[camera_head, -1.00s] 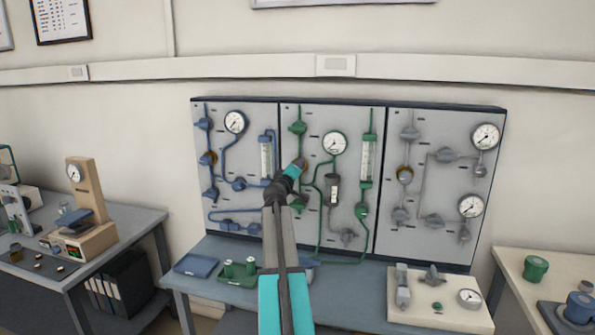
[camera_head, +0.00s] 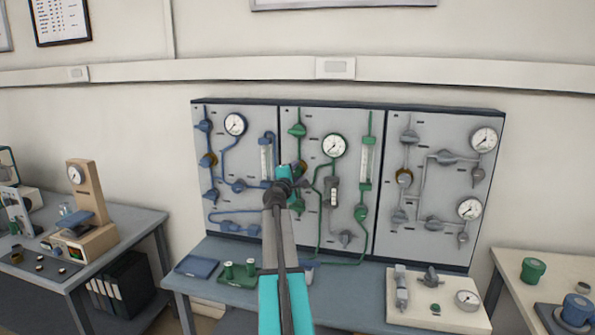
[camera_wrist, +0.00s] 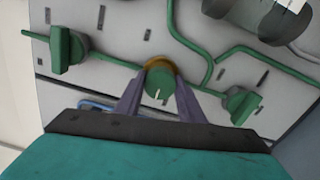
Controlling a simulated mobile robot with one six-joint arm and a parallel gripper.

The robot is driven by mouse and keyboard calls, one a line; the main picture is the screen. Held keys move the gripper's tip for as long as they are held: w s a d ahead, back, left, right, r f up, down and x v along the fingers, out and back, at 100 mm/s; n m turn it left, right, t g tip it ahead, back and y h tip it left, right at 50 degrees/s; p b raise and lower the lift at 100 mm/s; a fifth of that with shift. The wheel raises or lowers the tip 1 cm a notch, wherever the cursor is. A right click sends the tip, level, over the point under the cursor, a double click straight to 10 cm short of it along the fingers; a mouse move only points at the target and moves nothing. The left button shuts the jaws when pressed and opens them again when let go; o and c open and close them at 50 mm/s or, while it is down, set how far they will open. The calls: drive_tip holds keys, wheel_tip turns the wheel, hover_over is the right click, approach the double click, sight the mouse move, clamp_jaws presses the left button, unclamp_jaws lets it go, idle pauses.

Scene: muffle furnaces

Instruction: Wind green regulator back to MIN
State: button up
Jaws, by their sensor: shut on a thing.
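The green regulator (camera_wrist: 158,78) is a round green knob with a white pointer mark and a brass collar behind it, on the grey panel. In the wrist view my gripper (camera_wrist: 160,97) has one jaw on each side of the knob and is shut on it. The white mark points toward the bottom of that view. No MIN lettering can be read. In the head view my arm covers most of the regulator, and my gripper (camera_head: 297,171) is at the middle panel.
A green-rimmed gauge (camera_head: 334,145) and a flow tube (camera_head: 367,158) sit right of my gripper. In the wrist view, green valve handles flank the knob, left (camera_wrist: 68,50) and right (camera_wrist: 240,105). Green pipes run close by. The bench (camera_head: 225,252) below carries a blue tray (camera_head: 197,265).

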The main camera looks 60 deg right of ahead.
drive_tip(key=shift+w+a+f, duration=0.15)
drive_tip(key=shift+w, duration=0.1)
drive_tip(key=o, duration=1)
drive_tip(key=shift+o, duration=0.2)
drive_tip(key=shift+s, duration=0.1)
drive_tip(key=shift+v, duration=1.4)
drive_tip(key=b, duration=0.2)
approach(296, 172)
drive_tip(key=shift+w+v, duration=0.2)
drive_tip(key=shift+v, duration=1.65)
drive_tip(key=shift+a, duration=0.1)
